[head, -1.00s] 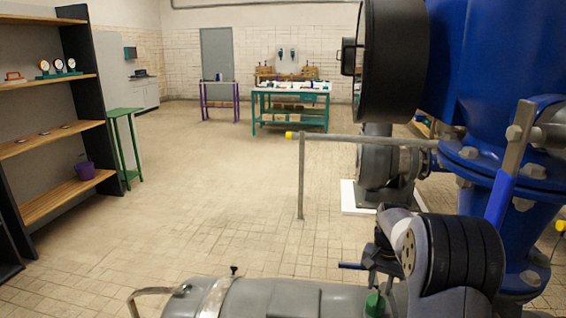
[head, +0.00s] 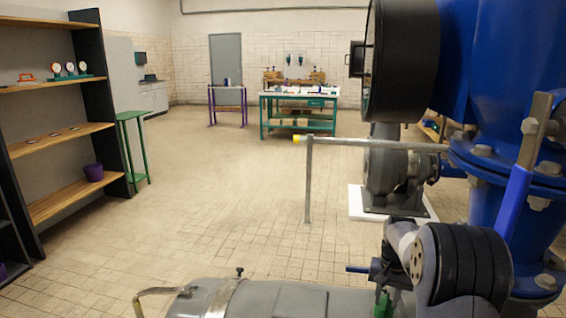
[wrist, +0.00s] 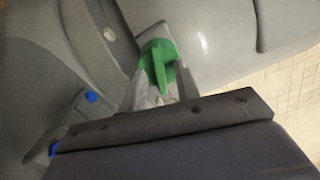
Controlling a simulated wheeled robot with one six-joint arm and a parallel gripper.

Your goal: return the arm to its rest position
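My arm shows at the bottom right of the head view, folded low next to a grey rounded body. My gripper (wrist: 163,85) shows in the wrist view as pale metal parts beyond a dark bolted bar. A small green piece (wrist: 158,62) lies at or between its fingertips, close to the grey curved surface. It also shows in the head view (head: 383,303), below the wrist. I cannot tell whether the fingers grip this piece or only stand around it.
Large blue pipework (head: 500,90) and a grey pump (head: 390,180) stand at the right. A metal rail (head: 309,180) with a yellow end stands before the pump. Wooden shelves (head: 70,140) are at the left, a green-legged workbench (head: 300,95) at the back. The tiled floor between is clear.

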